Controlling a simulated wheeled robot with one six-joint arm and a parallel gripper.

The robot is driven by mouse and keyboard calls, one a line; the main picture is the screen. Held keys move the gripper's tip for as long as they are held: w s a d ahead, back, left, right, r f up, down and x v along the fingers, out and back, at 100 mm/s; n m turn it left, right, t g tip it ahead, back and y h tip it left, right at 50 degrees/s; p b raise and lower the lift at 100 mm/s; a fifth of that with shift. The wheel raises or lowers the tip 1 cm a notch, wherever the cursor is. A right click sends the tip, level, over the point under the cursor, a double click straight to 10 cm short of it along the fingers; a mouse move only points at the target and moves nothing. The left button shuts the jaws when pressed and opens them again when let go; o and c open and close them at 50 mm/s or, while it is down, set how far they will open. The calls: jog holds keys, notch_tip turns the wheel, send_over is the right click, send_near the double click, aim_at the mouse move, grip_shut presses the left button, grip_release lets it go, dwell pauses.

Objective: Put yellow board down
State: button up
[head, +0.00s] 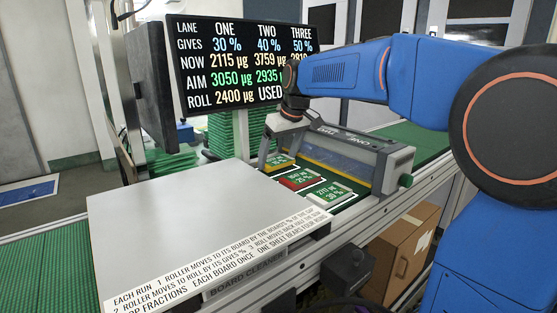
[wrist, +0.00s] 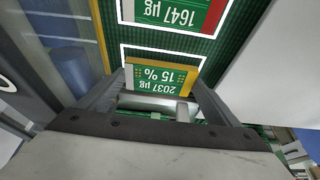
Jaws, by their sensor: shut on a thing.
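The yellow board (wrist: 161,80) is a small green plate with a yellow edge, marked 2037 µg and 15 %. In the wrist view my gripper (wrist: 158,95) is shut on it, one finger at each side. It lies over a white-outlined place (wrist: 163,50) on the green surface; I cannot tell whether it touches down. In the head view the yellow board (head: 280,161) is at the far end of a row, below my gripper (head: 277,148). The red board (head: 299,180) sits beside it, and a pale-edged board (head: 329,194) marked 30 % is nearest.
A grey machine (head: 345,155) with a clear front stands close behind the row. A grey box labelled board cleaner (head: 190,225) is at the left front. A screen (head: 240,65) lists lanes and amounts. Green stacks (head: 235,135) stand behind.

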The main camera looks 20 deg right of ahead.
jog(key=shift+f, duration=0.55)
jog(key=o, duration=0.8)
jog(key=shift+f, duration=0.15)
jog(key=v, duration=1.2)
jog(key=shift+s, duration=0.1)
